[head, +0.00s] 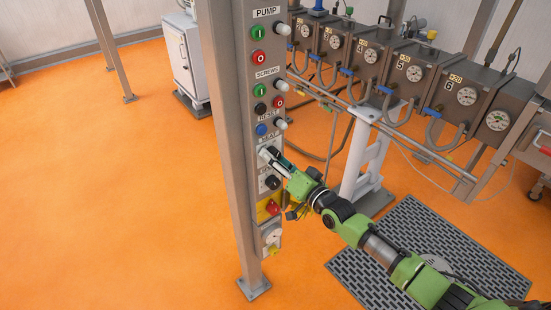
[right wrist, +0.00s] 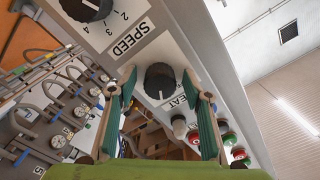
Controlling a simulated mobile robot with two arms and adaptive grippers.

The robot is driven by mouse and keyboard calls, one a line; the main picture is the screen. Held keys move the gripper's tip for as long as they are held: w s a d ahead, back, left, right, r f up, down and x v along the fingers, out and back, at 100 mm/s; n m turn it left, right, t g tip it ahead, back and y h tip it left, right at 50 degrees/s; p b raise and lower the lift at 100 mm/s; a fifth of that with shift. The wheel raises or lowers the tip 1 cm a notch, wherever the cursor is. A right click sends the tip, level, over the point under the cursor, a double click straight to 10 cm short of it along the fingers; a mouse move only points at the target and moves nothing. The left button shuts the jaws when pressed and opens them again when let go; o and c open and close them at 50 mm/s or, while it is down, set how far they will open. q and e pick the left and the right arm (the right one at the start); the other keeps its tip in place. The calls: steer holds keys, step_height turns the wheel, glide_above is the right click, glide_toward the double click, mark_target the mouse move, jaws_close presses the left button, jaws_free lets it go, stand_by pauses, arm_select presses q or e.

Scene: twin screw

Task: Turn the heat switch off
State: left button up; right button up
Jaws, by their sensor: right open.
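The heat switch is a black round knob (right wrist: 160,82) on a white plate whose partly hidden label reads "EAT" in the right wrist view. In the head view my right gripper (head: 270,155) is at the panel's heat plate, below the blue reset button, and hides the knob. In the right wrist view my right gripper (right wrist: 160,76) is open, with one green finger on each side of the knob. Gaps show between the fingers and the knob, and I see no clear contact. My left gripper is not in view.
The grey panel post (head: 230,130) carries pump and screws buttons above and a red knob on yellow (head: 272,207) below. The black speed knob (right wrist: 86,8) is near the heat knob. The machine with gauges (head: 410,75) stands right.

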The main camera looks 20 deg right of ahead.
steer(key=c, duration=1.1)
steer(key=shift+n, duration=0.3)
steer(key=n+b, duration=0.1)
steer(key=n, duration=1)
steer(key=shift+d, duration=0.15)
steer(key=shift+n, duration=0.3)
